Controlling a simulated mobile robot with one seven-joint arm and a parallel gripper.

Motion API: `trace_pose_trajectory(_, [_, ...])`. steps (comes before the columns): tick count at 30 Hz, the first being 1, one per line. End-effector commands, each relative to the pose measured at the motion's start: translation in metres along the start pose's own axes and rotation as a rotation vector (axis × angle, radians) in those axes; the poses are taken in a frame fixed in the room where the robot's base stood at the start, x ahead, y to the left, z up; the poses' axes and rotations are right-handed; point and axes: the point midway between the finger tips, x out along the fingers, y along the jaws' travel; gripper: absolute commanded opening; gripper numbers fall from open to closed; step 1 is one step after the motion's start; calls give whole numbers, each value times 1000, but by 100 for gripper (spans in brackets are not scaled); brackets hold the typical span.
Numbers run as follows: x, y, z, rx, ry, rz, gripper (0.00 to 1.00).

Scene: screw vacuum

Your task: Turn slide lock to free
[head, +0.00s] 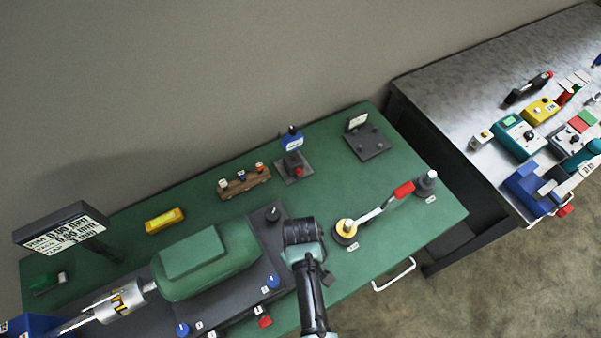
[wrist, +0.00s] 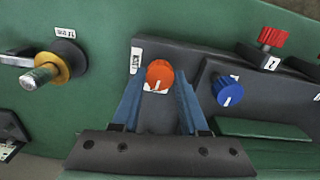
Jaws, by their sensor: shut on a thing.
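An orange knob (wrist: 160,76) with a white mark stands on the dark machine base, in the upper middle of the wrist view. I take it as the slide lock, though no readable word confirms this. The two blue fingers of my gripper (wrist: 160,96) reach to either side of the knob, and the gripper is shut on it. A small white label (wrist: 136,58) lies left of the knob; its text is too small to read. In the head view, my gripper (head: 304,240) is over the right end of the base and hides the orange knob.
A blue knob (wrist: 227,91) and a red knob (wrist: 272,38) stand close to the right in the wrist view. A yellow-collared lever (head: 346,228) stands right of my gripper in the head view. The green machine body (head: 207,258) is at left.

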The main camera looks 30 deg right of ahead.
Motion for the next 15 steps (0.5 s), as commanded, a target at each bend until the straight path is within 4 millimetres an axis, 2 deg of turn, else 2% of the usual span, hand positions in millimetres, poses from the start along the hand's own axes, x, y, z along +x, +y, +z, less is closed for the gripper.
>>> trace_pose_trajectory(6, [-1,0,-1,-116,1,1,0])
trace_pose_trajectory(15, [0,0,-1,-185,2,1,0])
